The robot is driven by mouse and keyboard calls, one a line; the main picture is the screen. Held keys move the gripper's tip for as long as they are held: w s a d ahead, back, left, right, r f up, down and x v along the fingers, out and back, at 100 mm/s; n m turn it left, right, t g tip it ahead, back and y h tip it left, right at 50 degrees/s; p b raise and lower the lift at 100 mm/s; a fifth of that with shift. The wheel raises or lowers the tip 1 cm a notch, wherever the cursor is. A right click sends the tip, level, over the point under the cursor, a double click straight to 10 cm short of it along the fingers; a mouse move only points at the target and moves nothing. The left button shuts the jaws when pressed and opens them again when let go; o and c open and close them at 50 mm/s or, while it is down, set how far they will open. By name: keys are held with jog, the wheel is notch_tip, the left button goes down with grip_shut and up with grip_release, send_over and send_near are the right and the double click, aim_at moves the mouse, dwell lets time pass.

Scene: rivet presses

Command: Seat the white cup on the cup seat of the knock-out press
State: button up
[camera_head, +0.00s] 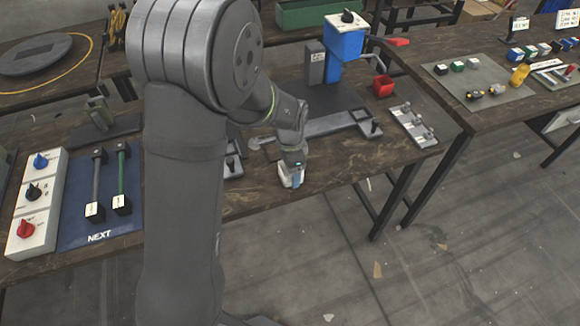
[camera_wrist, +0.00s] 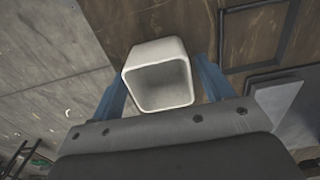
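The white cup (camera_wrist: 160,75) is square, with its open mouth facing the wrist camera. It sits between the two blue fingers of my gripper (camera_wrist: 163,88), which appear closed on its sides. In the head view my gripper (camera_head: 291,172) points down near the table's front edge, with the pale cup (camera_head: 290,181) partly hidden at its tip. A press with a blue head (camera_head: 345,42) and red-tipped lever stands behind on the table. I cannot tell which part is the cup seat.
A knob panel (camera_head: 36,205) and blue mat (camera_head: 100,232) are at left. My arm hides part of the table. Bare wood surrounds the gripper.

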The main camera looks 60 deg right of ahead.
jog(key=shift+r, duration=0.1)
notch_tip(320, 180, up, 17)
jog(key=shift+r, duration=0.15)
dwell(0.5)
notch_tip(320, 180, down, 18)
jog(key=shift+r, duration=0.4)
dwell(0.4)
